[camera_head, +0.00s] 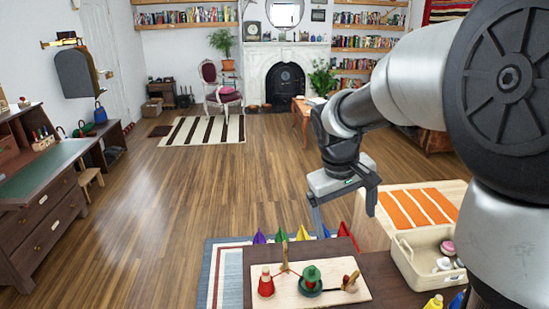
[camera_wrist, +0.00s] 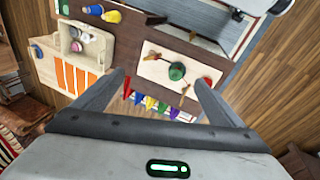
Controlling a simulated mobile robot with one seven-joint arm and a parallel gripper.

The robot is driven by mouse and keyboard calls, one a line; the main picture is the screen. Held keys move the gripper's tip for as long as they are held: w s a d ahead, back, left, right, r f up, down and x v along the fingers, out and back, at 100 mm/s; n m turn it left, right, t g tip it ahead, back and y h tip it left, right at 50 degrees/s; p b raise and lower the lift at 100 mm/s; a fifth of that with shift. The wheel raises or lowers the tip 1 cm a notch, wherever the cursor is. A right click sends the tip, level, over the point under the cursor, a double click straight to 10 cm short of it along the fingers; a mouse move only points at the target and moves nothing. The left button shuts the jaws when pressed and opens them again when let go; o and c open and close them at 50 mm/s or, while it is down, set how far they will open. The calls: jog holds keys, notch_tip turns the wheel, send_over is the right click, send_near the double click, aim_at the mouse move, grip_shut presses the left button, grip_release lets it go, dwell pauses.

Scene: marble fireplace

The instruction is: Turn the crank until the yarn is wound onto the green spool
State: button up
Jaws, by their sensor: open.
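A pale wooden board (camera_head: 335,296) on the dark table carries a red cone-shaped spool (camera_head: 266,283) at left, the green spool (camera_head: 311,279) in the middle and a wooden crank with a red part (camera_head: 350,282) at right. An upright wooden peg (camera_head: 284,252) stands behind them, with thin red yarn seeming to run past it toward the green spool. In the wrist view the green spool (camera_wrist: 177,71), red spool (camera_wrist: 207,80) and crank (camera_wrist: 153,56) show beyond the fingers. My gripper (camera_head: 344,210) is open and empty, above and behind the board, touching nothing.
A row of coloured cones (camera_head: 300,234) stands behind the board. A cream bin (camera_head: 418,268) with small items is at right, with yellow (camera_head: 434,302) and blue bottles in front. An orange-striped mat (camera_head: 420,206) lies beyond. The space above the board looks clear.

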jog(key=w+d+f+n+g+y, duration=0.1)
jog(key=w+d+f+n, duration=0.15)
jog(key=w+f, duration=0.2)
jog(key=w+d+f+n, duration=0.1)
jog(key=w+d+f, duration=0.25)
jog(key=f, duration=0.25)
jog(key=n+y+b, duration=0.1)
jog(key=n+y, duration=0.1)
send_over(351, 277)
notch_tip(351, 277, down, 9)
jog(key=shift+g, duration=0.4)
notch_tip(351, 277, down, 17)
jog(key=shift+s+f, duration=0.1)
jog(key=shift+f, duration=0.05)
jog(key=c, duration=1)
